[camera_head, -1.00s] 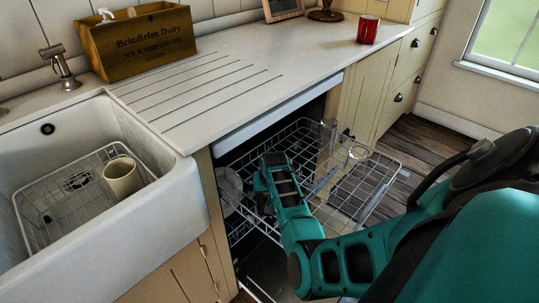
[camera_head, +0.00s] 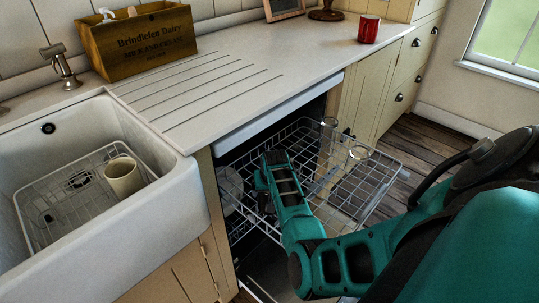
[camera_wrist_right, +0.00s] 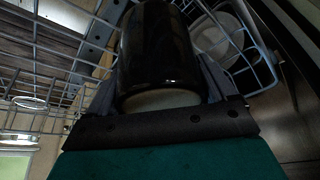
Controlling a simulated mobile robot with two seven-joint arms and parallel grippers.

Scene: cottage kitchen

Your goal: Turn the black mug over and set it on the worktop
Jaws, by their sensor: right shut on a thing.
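The black mug (camera_wrist_right: 158,50) fills the middle of the right wrist view, glossy and dark, with a paler round end toward the camera. My right gripper (camera_wrist_right: 160,88) is shut on it, one finger on each side. In the head view my right gripper (camera_head: 266,186) is down at the wire dishwasher rack (camera_head: 377,184), and the mug is mostly hidden by the arm. I cannot tell whether the mug touches the rack. The worktop (camera_head: 235,65) is above and behind the rack. My left gripper is not in view.
Clear glasses (camera_head: 357,153) stand in the rack, and a pale dish (camera_wrist_right: 215,38) is beside the mug. A red mug (camera_head: 368,29) and a wooden crate (camera_head: 140,42) stand on the worktop, with clear room between. A cream mug (camera_head: 123,177) is in the sink (camera_head: 172,195).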

